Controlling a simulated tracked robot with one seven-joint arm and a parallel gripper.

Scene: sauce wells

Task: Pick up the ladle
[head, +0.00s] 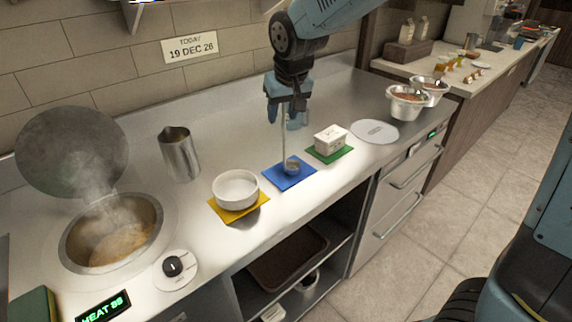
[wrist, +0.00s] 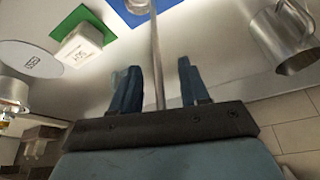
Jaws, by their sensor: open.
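The metal ladle (head: 284,140) stands upright with its bowl on the blue mat (head: 276,181) and its thin handle rising to my gripper (head: 287,110). My gripper is open, above the mat at the upper part of the handle. In the wrist view, the ladle's handle (wrist: 155,58) runs between the two spread fingers of my gripper (wrist: 162,78), with space on both sides. The ladle's bowl shows at the top edge of that view, partly cut off. The top of the handle is hidden by my gripper in the head view.
A white bowl (head: 235,187) on a yellow mat stands left of the ladle. A white block (head: 330,139) on a green mat stands right. A metal pitcher (head: 180,154) and a steaming pot (head: 112,235) are farther left. The counter's front edge is close to the mats.

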